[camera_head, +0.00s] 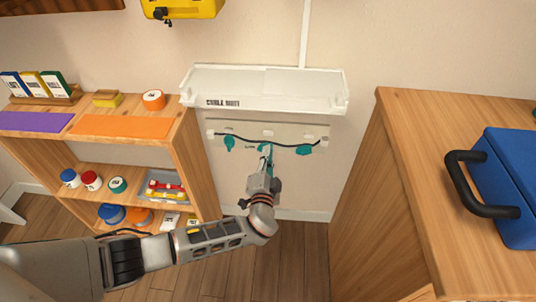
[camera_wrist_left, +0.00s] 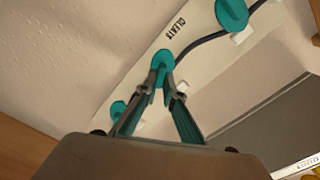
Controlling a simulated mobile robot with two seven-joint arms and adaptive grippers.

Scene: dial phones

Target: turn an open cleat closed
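A pale panel (camera_head: 285,131) on the wall carries a dark cable (camera_head: 250,141) and three teal cleats. The left cleat (camera_head: 230,143) hangs downward and the right cleat (camera_head: 304,150) points sideways. The middle cleat (camera_head: 264,148) is partly hidden by my left gripper (camera_head: 266,160). In the left wrist view, the fingertips (camera_wrist_left: 165,75) close together around the lower part of the middle cleat (camera_wrist_left: 161,58). The left cleat also shows there (camera_wrist_left: 232,13), and so does the right cleat (camera_wrist_left: 118,108). My right gripper is not in view.
A white cable duct tray (camera_head: 265,102) sticks out above the panel. A wooden shelf (camera_head: 183,140) with jars and boxes stands at left. A wooden cabinet (camera_head: 400,180) with a blue case (camera_head: 510,185) stands at right. The floor between them is clear.

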